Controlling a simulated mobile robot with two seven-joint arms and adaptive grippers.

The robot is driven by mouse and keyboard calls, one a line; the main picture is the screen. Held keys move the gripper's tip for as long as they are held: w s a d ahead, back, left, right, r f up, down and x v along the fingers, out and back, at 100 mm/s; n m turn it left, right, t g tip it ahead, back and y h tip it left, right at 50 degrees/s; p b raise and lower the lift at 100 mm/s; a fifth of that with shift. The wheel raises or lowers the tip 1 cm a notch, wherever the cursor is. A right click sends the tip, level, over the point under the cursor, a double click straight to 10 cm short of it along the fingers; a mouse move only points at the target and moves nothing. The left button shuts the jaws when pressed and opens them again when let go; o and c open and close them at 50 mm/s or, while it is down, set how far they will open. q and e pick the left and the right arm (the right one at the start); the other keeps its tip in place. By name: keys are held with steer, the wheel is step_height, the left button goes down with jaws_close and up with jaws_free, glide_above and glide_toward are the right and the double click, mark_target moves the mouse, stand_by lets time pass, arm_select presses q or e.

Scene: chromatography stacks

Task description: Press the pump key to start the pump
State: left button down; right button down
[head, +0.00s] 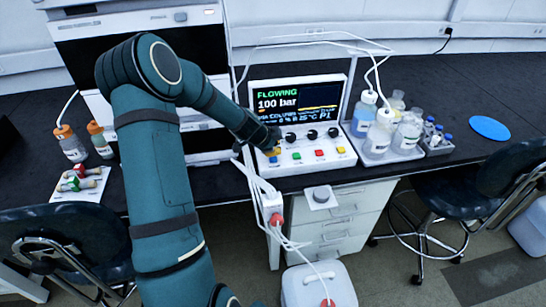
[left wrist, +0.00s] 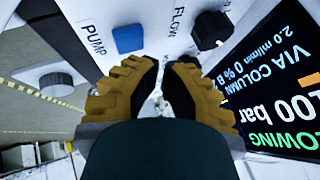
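The pump panel (head: 305,153) stands on the bench with its screen (head: 297,103) reading FLOWING and 100 bar. The blue key (head: 273,160) is at the panel's left; in the left wrist view a blue key (left wrist: 128,39) sits beside the label PUMP. My left gripper (head: 275,150) is at the panel's left end, close by the blue key. In the left wrist view its yellow fingers (left wrist: 161,65) have their tips together with nothing held between them. The blue key shows clear of the fingertips there; contact cannot be seen. My right gripper is out of view.
Black knobs (head: 312,134) and green, red and yellow keys sit close by on the panel. A tray with bottles (head: 378,135) stands right of it. White cables (head: 262,188) hang in front. The bench right of the bottles is mostly clear around a blue disc (head: 490,128).

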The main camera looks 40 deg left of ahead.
arm_select(q)
steer(key=shift+r, duration=0.1)
step_height(320, 180, up, 5)
steer(key=p, duration=0.2)
steer(key=shift+p, duration=0.4)
stand_by(0.9)
